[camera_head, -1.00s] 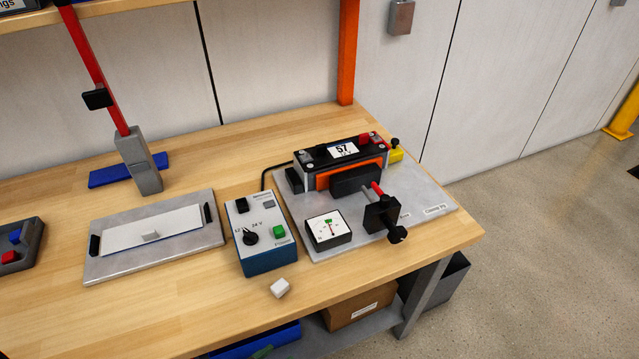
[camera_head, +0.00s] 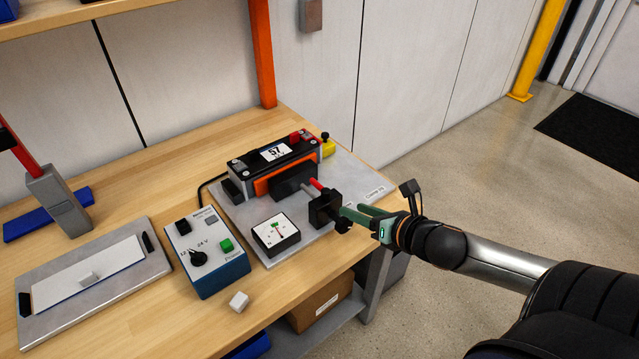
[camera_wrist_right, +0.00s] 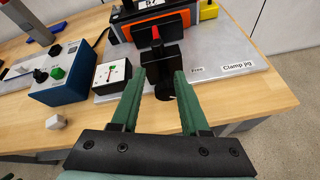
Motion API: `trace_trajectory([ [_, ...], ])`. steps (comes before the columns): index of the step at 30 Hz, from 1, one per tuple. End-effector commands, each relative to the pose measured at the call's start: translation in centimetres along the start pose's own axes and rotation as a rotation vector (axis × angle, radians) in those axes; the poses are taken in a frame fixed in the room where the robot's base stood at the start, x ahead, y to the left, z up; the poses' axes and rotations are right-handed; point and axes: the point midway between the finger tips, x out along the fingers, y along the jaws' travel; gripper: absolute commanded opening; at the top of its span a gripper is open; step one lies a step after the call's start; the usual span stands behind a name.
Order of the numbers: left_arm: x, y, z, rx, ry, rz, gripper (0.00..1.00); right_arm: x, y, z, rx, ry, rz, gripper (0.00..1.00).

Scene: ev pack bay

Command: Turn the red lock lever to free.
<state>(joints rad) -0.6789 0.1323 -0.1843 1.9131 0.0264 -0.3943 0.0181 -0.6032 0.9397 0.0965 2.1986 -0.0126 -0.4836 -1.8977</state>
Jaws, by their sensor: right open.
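The red lever (camera_head: 316,184) shows as a short red piece at the top of the black clamp block (camera_head: 323,207) on the grey clamp plate (camera_head: 352,178). In the right wrist view the red piece (camera_wrist_right: 155,33) stands above the block, near its middle. The label "Free" (camera_wrist_right: 197,70) is on the plate right of the block. My right gripper (camera_head: 352,214) comes in from the right at the plate's front edge. Its green fingers are open, with the block's black front knob (camera_wrist_right: 164,91) close before and between the tips in the wrist view. Contact cannot be told.
A dial gauge (camera_head: 276,235) and a blue power box (camera_head: 207,254) stand left of the block. The black and orange battery module (camera_head: 275,170) is behind it. A small white block (camera_head: 239,301) lies near the front edge. Open floor lies right of the bench.

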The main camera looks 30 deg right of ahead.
Motion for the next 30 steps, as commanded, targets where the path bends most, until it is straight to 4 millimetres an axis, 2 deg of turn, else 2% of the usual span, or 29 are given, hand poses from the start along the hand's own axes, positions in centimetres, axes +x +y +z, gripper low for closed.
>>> trace_trajectory([
  [3,0.0,0.0,0.0,0.0,0.001,0.0,0.58,-0.1,0.7,2.2,-0.213,-0.027,0.017,0.45],
  [7,0.0,0.0,0.0,0.0,0.001,0.0,0.58,0.0,1.0,3.2,-0.315,-0.04,0.022,0.45],
  [14,0.2,0.0,0.2,0.0,0.002,0.0,0.58,1.3,1.0,3.3,-0.326,-0.044,0.02,0.45],
  [30,0.5,0.0,0.5,-0.001,0.002,0.0,0.58,7.3,1.3,3.6,-0.322,-0.043,0.021,0.45],
])
